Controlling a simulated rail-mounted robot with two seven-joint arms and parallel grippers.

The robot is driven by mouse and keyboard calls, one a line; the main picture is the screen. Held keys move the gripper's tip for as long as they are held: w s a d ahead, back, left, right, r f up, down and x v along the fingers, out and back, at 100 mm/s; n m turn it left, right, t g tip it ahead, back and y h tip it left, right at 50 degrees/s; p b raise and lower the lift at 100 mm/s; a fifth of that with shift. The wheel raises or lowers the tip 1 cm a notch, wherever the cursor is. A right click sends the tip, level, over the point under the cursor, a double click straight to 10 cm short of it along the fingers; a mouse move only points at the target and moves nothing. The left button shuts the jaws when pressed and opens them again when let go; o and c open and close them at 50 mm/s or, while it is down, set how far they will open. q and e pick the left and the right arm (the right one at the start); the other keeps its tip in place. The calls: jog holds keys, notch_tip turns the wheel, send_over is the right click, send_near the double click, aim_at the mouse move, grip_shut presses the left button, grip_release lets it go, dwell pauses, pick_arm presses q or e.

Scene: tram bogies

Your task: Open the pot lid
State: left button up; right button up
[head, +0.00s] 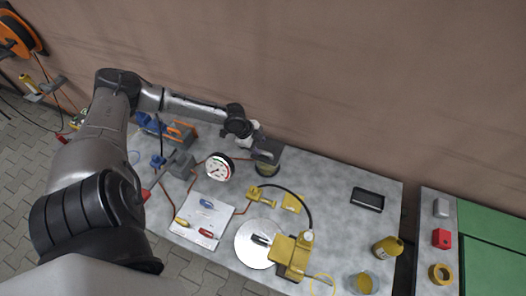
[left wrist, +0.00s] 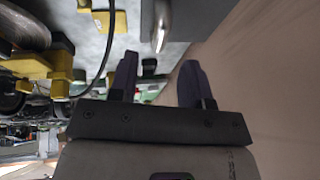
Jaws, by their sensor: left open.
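A small dark pot-like container with a yellowish band (head: 268,170) stands near the back edge of the grey bench in the head view. My left gripper (head: 264,150) is over it and hides most of its top, so I cannot tell how its lid sits. In the left wrist view the two dark fingers of my left gripper (left wrist: 158,82) are apart, with nothing held between them. A grey body with a shiny rounded metal part (left wrist: 160,30) shows just beyond the fingers. I cannot tell whether they touch it. My right gripper is not in view.
The bench holds a round gauge (head: 220,167), a white board with coloured tools (head: 203,218), a pale disc (head: 256,244), a yellow device with a black hose (head: 293,255), and a black tray (head: 367,199). A wall runs behind. Bench between gauge and tray is partly clear.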

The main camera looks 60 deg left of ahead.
aim_at(264, 152)
pick_arm(q)
jog(key=shift+x, duration=2.45)
grip_shut()
